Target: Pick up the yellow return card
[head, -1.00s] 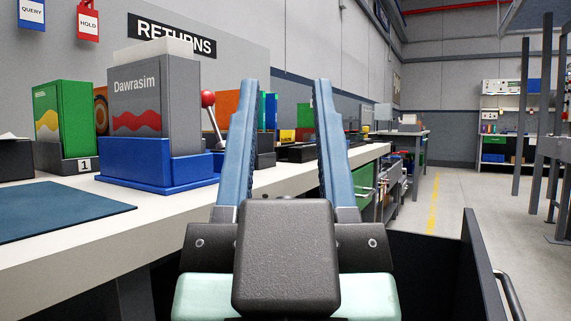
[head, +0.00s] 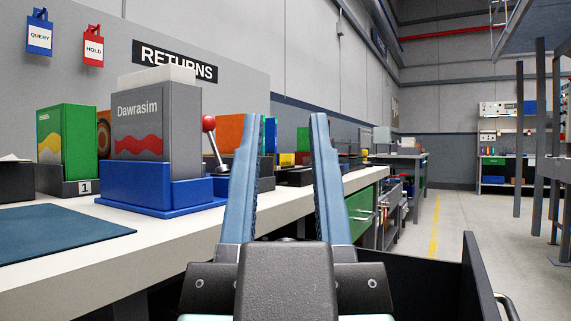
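My gripper (head: 289,118) is in the middle of the head view, pointing away along the bench. Its two blue-grey fingers are apart with nothing between them. A small yellow patch (head: 287,159) shows far off between the fingers, on or above the bench; it is too small to tell whether it is the yellow return card. No other clear yellow card shows. The fingers hide parts of the bench behind them.
A white-topped bench (head: 230,226) runs along the left under a RETURNS sign (head: 175,61). On it are a blue mat (head: 60,230), a grey Dawrasim box (head: 157,125) in a blue holder (head: 150,190), a green box (head: 66,140) and a red-knobbed lever (head: 209,124). Open floor lies right.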

